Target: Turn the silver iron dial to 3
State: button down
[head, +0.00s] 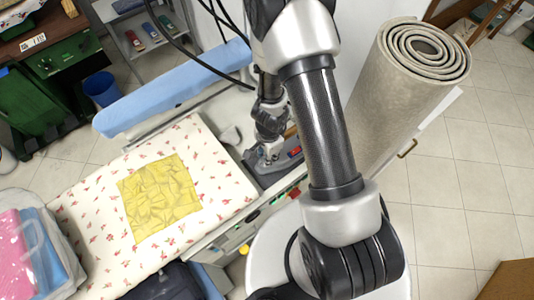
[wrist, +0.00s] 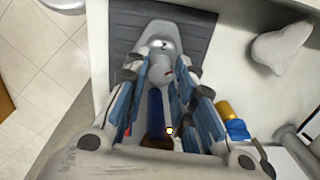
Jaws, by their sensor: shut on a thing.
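The silver iron sits on a dark grey rest pad (wrist: 190,25) beside the ironing surface. In the wrist view its rounded silver dial (wrist: 161,48) shows between my fingertips, with a dark mark like a 2 or Z on it and a small red mark near it. My gripper (wrist: 160,66) is shut on the dial, one finger on each side. A dark blue and brown part (wrist: 155,108), perhaps the iron's handle, lies between the fingers. In the head view my gripper (head: 268,153) points down over the rest, and the iron is mostly hidden behind it.
A flowered ironing surface (head: 90,205) with a yellow cloth (head: 158,198) lies to the left. A blue padded board (head: 175,85) is behind it. A rolled grey carpet (head: 395,95) stands to the right. A yellow and blue object (wrist: 232,122) is close right of my gripper.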

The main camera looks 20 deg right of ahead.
jog(key=shift+w+d, duration=0.1)
dwell(0.4)
jog(key=c, duration=1.3)
grip_release()
